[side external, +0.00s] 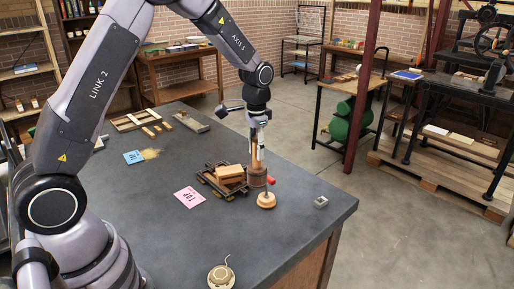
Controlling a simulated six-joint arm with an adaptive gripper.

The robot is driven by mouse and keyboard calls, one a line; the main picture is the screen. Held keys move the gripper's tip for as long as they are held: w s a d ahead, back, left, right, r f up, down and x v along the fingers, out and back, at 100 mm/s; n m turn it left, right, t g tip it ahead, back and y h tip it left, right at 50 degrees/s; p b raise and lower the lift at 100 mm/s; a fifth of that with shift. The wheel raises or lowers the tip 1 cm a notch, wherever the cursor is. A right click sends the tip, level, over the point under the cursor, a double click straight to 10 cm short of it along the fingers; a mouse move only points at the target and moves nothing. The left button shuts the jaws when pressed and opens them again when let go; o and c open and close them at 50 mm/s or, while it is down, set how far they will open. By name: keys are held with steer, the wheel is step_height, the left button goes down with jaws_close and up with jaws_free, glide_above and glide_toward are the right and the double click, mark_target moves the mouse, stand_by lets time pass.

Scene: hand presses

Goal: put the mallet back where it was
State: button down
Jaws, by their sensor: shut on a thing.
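My gripper (258,157) is above the right part of the dark worktable (270,247), pointing down. It is shut on the mallet (258,178), whose brown round head shows below the fingers; part of the pale handle shows between them. A round wooden base (266,200) with a thin upright rod and a red knob (271,180) stands just in front of the mallet in this view. I cannot tell whether the mallet head touches the table or the base.
A dark rack with wooden blocks (230,172) sits close left of the mallet. A pink card (188,197) lies left of it, a small metal block (320,202) to the right. The table between these is clear.

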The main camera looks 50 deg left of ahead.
steer(key=s+d+m, duration=0.3)
steer(key=s+d, duration=0.4)
steer(key=w+d+f, duration=0.3)
steer(key=w+f, duration=0.9)
steer(key=w, duration=0.1)
steer(key=shift+w+f, duration=0.15)
steer(key=shift+f, duration=0.25)
steer(key=shift+f, duration=0.15)
steer(key=c, duration=0.9)
jaws_free()
steer(key=shift+o, duration=0.2)
